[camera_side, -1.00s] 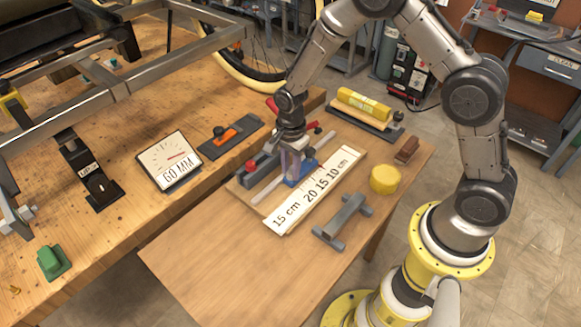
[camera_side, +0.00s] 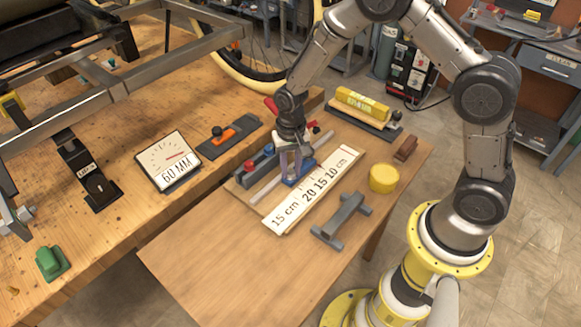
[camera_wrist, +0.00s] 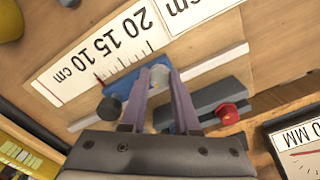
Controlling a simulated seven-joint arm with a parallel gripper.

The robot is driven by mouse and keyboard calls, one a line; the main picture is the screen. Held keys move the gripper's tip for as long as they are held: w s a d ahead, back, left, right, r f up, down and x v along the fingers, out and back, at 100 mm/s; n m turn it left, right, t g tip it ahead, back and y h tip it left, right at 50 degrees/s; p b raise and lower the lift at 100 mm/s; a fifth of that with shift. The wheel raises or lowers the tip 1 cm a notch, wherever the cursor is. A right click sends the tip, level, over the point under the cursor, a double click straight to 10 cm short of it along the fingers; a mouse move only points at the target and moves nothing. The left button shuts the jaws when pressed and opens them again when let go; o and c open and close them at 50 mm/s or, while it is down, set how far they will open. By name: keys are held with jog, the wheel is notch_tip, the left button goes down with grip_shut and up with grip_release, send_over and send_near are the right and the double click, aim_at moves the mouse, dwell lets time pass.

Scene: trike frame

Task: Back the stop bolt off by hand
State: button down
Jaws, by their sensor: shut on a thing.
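The stop bolt (camera_wrist: 159,73) shows in the wrist view as a pale grey round head between my two purple fingertips. It stands at a blue stop block (camera_wrist: 126,82) on a thin pale rail. My gripper (camera_wrist: 160,84) is shut on the bolt, pointing down at the block. In the side view my gripper (camera_side: 296,178) is low over the blue block (camera_side: 302,182), and its fingers hide the bolt there. A white scale (camera_side: 312,192) marked in cm lies alongside the rail. The bolt's thread is hidden.
Near the gripper are a dark grey bar with a red knob (camera_wrist: 228,113) and a black knob (camera_wrist: 109,109). A yellow round piece (camera_side: 384,178), a grey metal piece (camera_side: 342,219) and a 60 MM dial card (camera_side: 168,160) stand around. The near table corner is clear.

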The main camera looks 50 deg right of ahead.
jog(key=n, duration=0.6)
jog(key=shift+d+f, duration=0.15)
jog(key=n, duration=0.5)
jog(key=shift+s+d+n, duration=0.1)
jog(key=shift+n, duration=0.3)
jog(key=n, duration=0.5)
jog(key=shift+d+n, duration=0.1)
jog(key=shift+n, duration=0.2)
jog(key=n, duration=0.5)
jog(key=shift+n, duration=0.4)
jog(key=c, duration=0.6)
grip_release()
jog(key=shift+c, duration=0.2)
jog(key=shift+w, duration=0.2)
